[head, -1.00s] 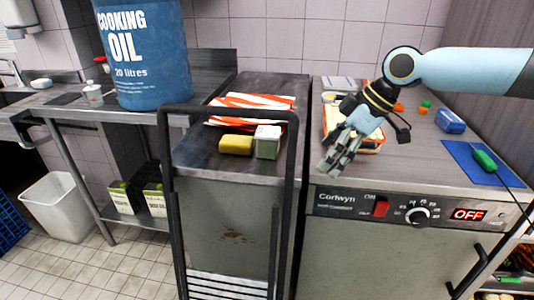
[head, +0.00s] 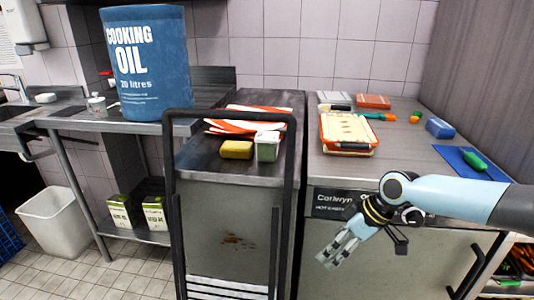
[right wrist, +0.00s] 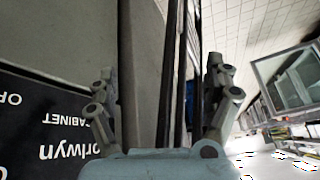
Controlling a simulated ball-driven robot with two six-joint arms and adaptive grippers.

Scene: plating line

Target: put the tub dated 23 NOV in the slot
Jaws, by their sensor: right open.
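No date reading 23 NOV is legible, so I cannot tell which tub carries it. A small tub with a pale lid and greenish sides (head: 267,147) stands on the trolley top beside a yellow block (head: 236,150). An orange-edged, cream-topped container (head: 347,132) sits on the steel cabinet top. I cannot make out the slot. My right gripper (head: 337,252) hangs in front of the cabinet, below its top edge, apart from these things. In the right wrist view its fingers (right wrist: 162,100) are spread and empty. My left gripper is not in view.
A dark handle frame (head: 230,113) rises in front of the trolley (head: 200,158). A blue oil drum (head: 148,65) stands on the left bench. A blue mat with a green-handled item (head: 474,161) and a blue block (head: 440,128) lie right. The cabinet top's front is clear.

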